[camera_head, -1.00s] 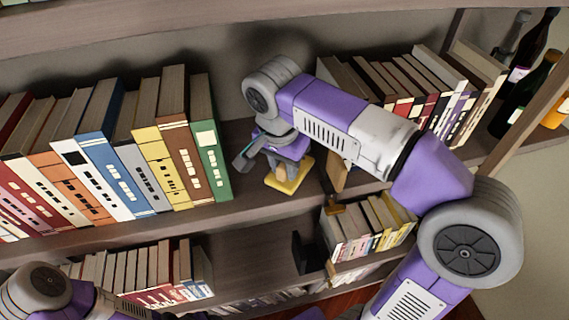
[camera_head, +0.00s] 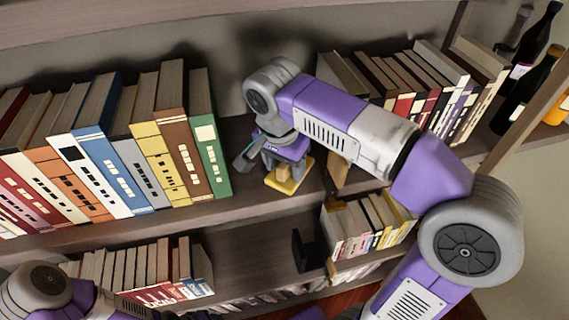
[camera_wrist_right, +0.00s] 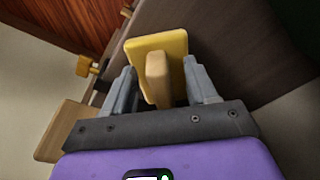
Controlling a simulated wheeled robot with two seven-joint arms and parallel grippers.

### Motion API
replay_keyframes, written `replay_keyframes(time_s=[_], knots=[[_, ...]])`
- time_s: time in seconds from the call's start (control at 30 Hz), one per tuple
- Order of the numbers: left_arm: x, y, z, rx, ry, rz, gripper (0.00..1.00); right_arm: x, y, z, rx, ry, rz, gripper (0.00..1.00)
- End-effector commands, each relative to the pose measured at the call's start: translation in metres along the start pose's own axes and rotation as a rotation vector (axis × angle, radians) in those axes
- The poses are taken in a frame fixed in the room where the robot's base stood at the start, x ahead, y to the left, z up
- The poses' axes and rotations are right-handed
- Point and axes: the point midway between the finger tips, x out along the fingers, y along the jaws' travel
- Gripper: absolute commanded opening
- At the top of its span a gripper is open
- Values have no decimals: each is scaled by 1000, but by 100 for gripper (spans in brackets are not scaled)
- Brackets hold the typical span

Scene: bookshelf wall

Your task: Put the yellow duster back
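The yellow duster (camera_head: 282,186) has a flat yellow pad and a light wooden handle. In the head view it is at the middle shelf, right of the green book, pad downward under my right gripper (camera_head: 284,165). In the right wrist view the duster (camera_wrist_right: 157,48) shows with its handle between the two grey fingers of my right gripper (camera_wrist_right: 160,88). The fingers are apart, with a gap on each side of the handle. My left arm shows at the lower left of the head view, but its gripper is out of view.
A row of books (camera_head: 150,160) stands left on the middle shelf (camera_head: 240,190), more books (camera_head: 410,90) right. Dark bottles (camera_head: 533,60) stand far right. A wooden piece (camera_head: 337,170) is close right of my gripper. The lower shelf holds small books (camera_head: 368,225) and a black bookend (camera_head: 303,250).

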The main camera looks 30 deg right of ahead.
Motion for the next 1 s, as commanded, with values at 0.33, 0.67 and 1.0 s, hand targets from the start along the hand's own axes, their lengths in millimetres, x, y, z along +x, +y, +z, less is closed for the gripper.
replay_keyframes(time_s=[0.33, 0.67, 1.0], knots=[[-6, 2, 0, 0, 0, 0, 58, -13, 0, 0, 0, 0, -1, 57], [-27, 10, 1, 0, 0, 0, 58, -66, -1, 0, -1, 0, -2, 57], [-29, 11, 1, 0, 0, 0, 58, -76, 0, 0, -1, 0, 0, 57]])
